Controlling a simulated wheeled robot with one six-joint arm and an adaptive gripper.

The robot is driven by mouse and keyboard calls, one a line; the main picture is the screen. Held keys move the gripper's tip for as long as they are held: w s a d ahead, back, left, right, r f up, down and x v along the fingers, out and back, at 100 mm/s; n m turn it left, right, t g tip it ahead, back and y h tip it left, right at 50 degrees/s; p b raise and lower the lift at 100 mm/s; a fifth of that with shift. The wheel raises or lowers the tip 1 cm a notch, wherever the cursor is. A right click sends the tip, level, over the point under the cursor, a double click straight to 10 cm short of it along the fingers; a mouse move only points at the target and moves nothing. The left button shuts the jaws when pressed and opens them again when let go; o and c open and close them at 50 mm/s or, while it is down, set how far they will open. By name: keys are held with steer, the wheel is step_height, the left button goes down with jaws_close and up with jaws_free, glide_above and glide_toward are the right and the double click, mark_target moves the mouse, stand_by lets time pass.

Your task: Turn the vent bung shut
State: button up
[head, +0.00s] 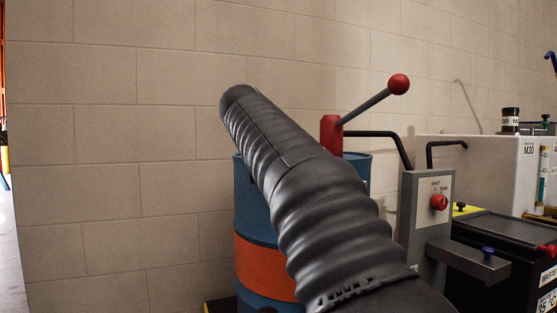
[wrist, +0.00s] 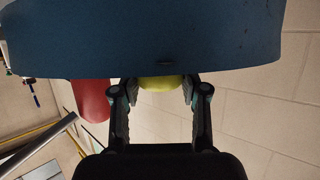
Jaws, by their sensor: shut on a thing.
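The yellow vent bung (wrist: 163,82) shows in the wrist view at the edge of the blue drum (wrist: 150,40), between my fingertips. My gripper (wrist: 160,90) is shut on it, with one finger on either side. The lower part of the bung and its seat are hidden, so I cannot tell how far it is turned. In the head view the blue drum (head: 252,215) with its orange band stands against the wall. My dark ribbed arm covers much of it and hides the gripper and the bung.
A red pump body (head: 332,135) with a lever and red ball (head: 398,84) rises at the drum; a red body (wrist: 91,100) also shows beside my gripper. A grey box (head: 425,215) with a red knob (head: 439,202) and a white cabinet (head: 490,170) stand right. Bare wall lies left.

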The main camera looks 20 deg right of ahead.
steer(key=n+t+y+p, duration=0.1)
steer(key=n+y, duration=0.1)
steer(key=y, duration=0.1)
steer(key=n+t+y+p, duration=0.1)
steer(key=n+y, duration=0.1)
steer(key=n, duration=0.1)
steer(key=shift+d+r+t+y, duration=0.1)
steer(key=shift+d+t+y, duration=0.1)
steer(key=shift+t+y, duration=0.2)
steer(key=n+y, duration=0.2)
steer(key=shift+n+y, duration=1.5)
steer(key=shift+y, duration=0.2)
steer(key=shift+n+y+b, duration=0.35)
steer(key=shift+n+y, duration=0.05)
steer(key=o, duration=1.2)
steer(key=shift+f, duration=0.2)
steer(key=shift+c, duration=0.2)
steer(key=shift+s+r, duration=0.1)
steer(key=v, duration=1.1)
steer(key=shift+s+r, duration=0.2)
steer(key=shift+s, duration=0.15)
steer(key=shift+f, duration=0.1)
